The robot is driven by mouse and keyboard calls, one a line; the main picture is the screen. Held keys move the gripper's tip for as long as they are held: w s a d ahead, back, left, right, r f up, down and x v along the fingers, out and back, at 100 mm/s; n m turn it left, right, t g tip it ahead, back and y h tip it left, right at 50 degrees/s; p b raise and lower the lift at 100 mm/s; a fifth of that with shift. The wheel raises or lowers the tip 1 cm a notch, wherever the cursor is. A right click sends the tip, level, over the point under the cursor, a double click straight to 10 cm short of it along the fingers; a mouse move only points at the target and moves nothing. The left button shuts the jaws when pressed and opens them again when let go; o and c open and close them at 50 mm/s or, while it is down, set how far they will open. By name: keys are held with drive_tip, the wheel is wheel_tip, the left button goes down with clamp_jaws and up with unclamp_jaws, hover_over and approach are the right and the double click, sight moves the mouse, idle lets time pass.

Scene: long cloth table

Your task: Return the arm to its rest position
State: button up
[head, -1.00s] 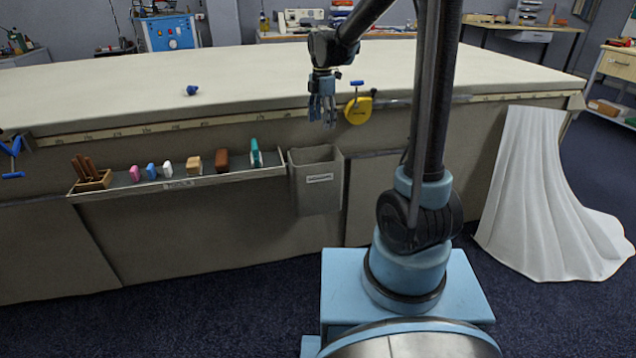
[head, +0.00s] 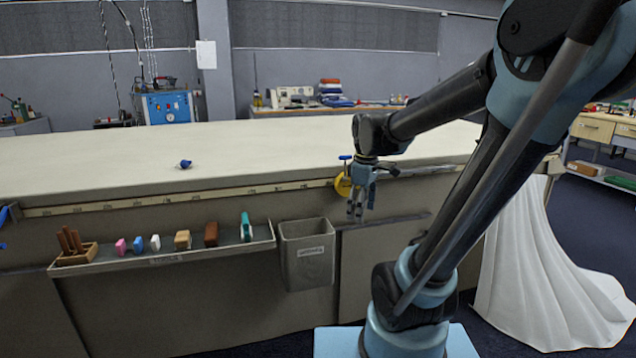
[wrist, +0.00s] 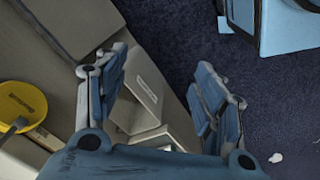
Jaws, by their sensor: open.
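My gripper (head: 361,208) hangs fingers down in front of the table's near side, right of the grey bin, in the head view. Its blue fingers are spread and nothing is between them. It also shows open in the wrist view (wrist: 165,95), with the bin and dark carpet beyond. My arm is bent, reaching from the lower right up and back down to the left. The long cloth table (head: 90,155) stands behind the gripper.
A grey bin (head: 307,262) and a tool tray (head: 160,258) with several coloured items hang on the table's side. A yellow tape measure (head: 342,186) is close behind the gripper. A small blue object (head: 184,164) lies on the table. White cloth (head: 545,270) drapes at right.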

drive_tip(key=s+d+f+m, duration=0.3)
drive_tip(key=s+f+m, duration=0.1)
drive_tip(key=s+m, duration=0.2)
drive_tip(key=s+d+f+m+t, duration=0.1)
drive_tip(key=s+d+f+m, duration=0.2)
drive_tip(key=s, duration=0.5)
drive_tip(key=f+m, duration=0.1)
drive_tip(key=m, duration=0.1)
drive_tip(key=shift+s+f+m, duration=0.2)
drive_tip(key=shift+f+m, duration=0.2)
drive_tip(key=shift+d, duration=0.1)
drive_tip(key=shift+w+f, duration=0.2)
drive_tip(key=shift+w, duration=0.25)
